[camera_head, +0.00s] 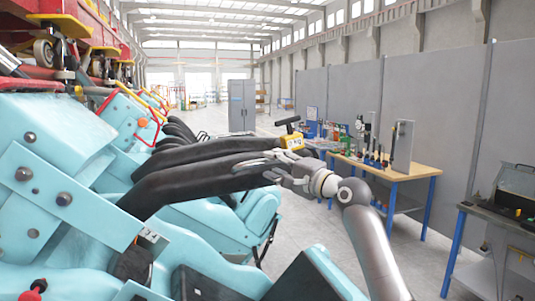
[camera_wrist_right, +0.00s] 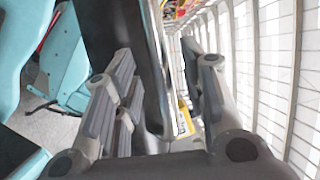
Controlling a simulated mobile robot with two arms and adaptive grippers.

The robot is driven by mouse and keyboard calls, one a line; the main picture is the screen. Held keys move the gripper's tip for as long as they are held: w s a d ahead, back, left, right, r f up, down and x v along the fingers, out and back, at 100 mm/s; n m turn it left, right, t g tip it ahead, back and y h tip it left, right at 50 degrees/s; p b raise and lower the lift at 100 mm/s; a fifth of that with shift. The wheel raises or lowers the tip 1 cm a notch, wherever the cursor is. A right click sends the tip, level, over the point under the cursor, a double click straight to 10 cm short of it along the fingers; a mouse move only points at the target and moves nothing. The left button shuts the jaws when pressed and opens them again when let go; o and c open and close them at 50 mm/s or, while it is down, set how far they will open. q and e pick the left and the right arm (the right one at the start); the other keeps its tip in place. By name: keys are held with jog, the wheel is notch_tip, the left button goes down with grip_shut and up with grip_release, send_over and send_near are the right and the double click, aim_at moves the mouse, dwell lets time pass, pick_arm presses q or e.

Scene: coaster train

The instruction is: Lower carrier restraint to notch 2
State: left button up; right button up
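The carrier restraint is a long black padded arm (camera_head: 190,181) that reaches from the turquoise carrier at left toward the middle of the head view. My right gripper (camera_head: 271,168) is at its far end, with fingers on either side of the end. In the right wrist view the dark restraint (camera_wrist_right: 152,65) runs between the spread fingers, close to the left ones. A gap shows before the right finger, so the gripper looks open; contact is unclear. The notch mechanism cannot be made out. My left gripper is out of view.
More black restraints (camera_head: 181,128) and turquoise seats (camera_head: 259,209) stand behind. A yellow box with a black handle (camera_head: 292,141) shows just behind my right gripper. A workbench with tools (camera_head: 387,171) and a dark bench (camera_head: 497,220) stand at right. Grey floor between is clear.

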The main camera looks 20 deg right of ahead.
aim_at(271, 163)
jog(key=shift+p+x, duration=0.6)
jog(key=shift+x, duration=1.05)
grip_shut()
jog(key=shift+f, duration=0.1)
